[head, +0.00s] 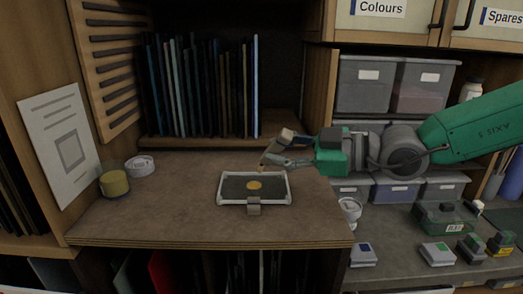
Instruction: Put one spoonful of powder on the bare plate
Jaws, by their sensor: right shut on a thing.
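A dark rectangular plate (232,189) with a pale rim lies flat on the wooden worktop. A round yellow patch of powder (254,184) sits near its middle. My right gripper (270,156) reaches in from the right, just above the plate's back edge, its fingers angled down to the left. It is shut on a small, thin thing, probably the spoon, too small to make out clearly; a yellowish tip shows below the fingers. A jar with yellow contents (114,184) stands at the left of the worktop. My left gripper is out of view.
A white round lid or jar (140,166) stands behind the yellow jar. A small grey block (253,207) is at the plate's front edge. Glass sheets (200,85) stand upright on the back shelf. Grey bins (365,85) fill the right side.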

